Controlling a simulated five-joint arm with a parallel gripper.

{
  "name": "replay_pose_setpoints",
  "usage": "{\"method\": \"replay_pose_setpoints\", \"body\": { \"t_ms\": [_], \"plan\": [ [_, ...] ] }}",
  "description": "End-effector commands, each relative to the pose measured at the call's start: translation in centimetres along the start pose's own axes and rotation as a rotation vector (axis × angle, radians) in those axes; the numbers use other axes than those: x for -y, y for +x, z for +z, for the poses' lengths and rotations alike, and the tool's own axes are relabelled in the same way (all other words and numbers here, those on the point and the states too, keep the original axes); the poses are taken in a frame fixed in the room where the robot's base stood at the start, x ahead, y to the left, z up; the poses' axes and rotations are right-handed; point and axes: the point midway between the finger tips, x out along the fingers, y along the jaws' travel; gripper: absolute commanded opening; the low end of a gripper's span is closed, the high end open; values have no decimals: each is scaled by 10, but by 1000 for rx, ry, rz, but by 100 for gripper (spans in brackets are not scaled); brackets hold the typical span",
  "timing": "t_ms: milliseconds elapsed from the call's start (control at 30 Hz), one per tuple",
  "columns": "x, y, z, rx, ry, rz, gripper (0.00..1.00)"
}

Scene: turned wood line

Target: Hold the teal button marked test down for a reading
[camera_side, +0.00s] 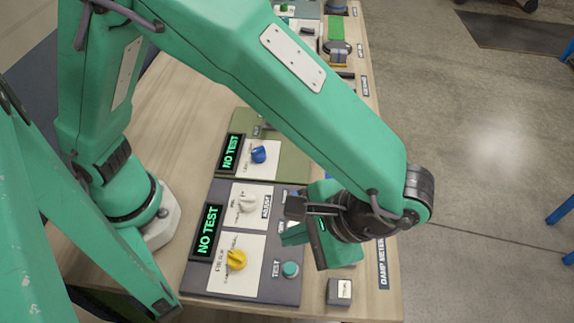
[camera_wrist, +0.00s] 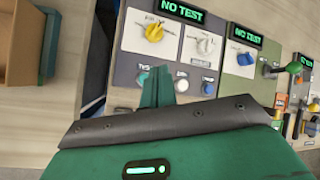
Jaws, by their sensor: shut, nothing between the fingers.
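The teal button (camera_side: 290,269) marked TEST sits on the dark grey panel (camera_side: 245,290), right of a yellow knob (camera_side: 236,260). It also shows in the wrist view (camera_wrist: 142,78), just left of my fingers. My gripper (camera_side: 286,238) is shut and empty, beyond the button in the side view and apart from it. In the wrist view my gripper (camera_wrist: 158,72) covers the panel between the teal button and a white button (camera_wrist: 182,85). The panel's display (camera_side: 207,232) reads NO TEST.
A white knob (camera_side: 247,202) is on the same panel. A blue button (camera_wrist: 208,87) shows in the wrist view. A green panel (camera_side: 292,160) with a blue knob (camera_side: 258,154) and another NO TEST display (camera_side: 230,152) adjoins. A small grey box (camera_side: 339,292) stands near the bench edge.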

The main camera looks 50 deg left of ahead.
Motion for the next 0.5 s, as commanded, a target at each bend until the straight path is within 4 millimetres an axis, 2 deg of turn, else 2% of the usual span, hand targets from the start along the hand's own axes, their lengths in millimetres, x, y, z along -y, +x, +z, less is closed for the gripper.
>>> {"method": "replay_pose_setpoints", "body": {
  "t_ms": [500],
  "plan": [
    [-18, 38, -21, 3, 0, -2, 0]
  ]
}}
